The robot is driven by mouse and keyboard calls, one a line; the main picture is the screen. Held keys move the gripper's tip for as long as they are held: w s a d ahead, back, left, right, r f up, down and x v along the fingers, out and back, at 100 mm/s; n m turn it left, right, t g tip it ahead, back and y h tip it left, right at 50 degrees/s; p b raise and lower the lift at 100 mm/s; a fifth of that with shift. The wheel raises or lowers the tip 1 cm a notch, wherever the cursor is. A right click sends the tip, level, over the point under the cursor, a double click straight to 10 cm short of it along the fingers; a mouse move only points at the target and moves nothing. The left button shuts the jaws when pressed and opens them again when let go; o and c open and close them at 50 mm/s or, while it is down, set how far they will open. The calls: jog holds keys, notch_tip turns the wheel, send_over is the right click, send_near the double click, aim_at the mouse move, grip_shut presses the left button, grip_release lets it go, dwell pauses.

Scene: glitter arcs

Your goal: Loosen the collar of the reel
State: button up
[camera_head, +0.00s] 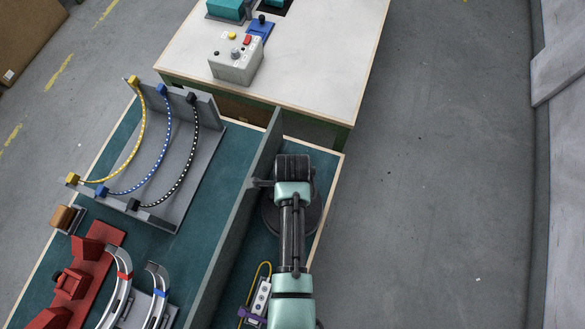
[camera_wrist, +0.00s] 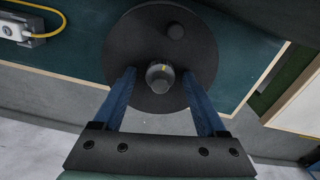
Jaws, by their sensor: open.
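The reel (camera_wrist: 128,40) is a dark round disc on the green bench top in the wrist view. In the head view its rim (camera_head: 268,218) shows partly beneath my arm. A dark crank knob (camera_wrist: 175,32) stands off-centre on the disc. My gripper (camera_wrist: 159,74) is open, with its two blue fingers on either side of the collar and gaps between. In the head view my gripper (camera_head: 292,168) hides the collar; its fingertips are not visible there.
A grey upright partition (camera_head: 232,225) runs left of my arm. A power strip (camera_head: 260,297) with a yellow cable lies on the near bench. A rack with curved cables (camera_head: 185,200) and red fixtures (camera_head: 88,250) stand beyond the partition. A control box (camera_head: 236,62) sits on the white table.

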jog(key=shift+c, duration=0.2)
grip_shut()
jog(key=shift+r+n, duration=0.1)
jog(key=shift+n, duration=0.3)
jog(key=n+p, duration=0.2)
jog(key=n, duration=0.3)
jog(key=shift+n, duration=0.3)
jog(key=n+p, duration=0.1)
jog(key=n, duration=0.4)
jog(key=n+p, duration=0.1)
jog(key=n, duration=0.5)
jog(key=shift+s+n, duration=0.15)
jog(key=shift+n, duration=0.25)
jog(key=n, duration=0.5)
jog(key=shift+f+n+p, duration=0.2)
jog(key=shift+n+p, duration=0.1)
jog(key=shift+p, duration=0.05)
jog(key=shift+s, duration=0.1)
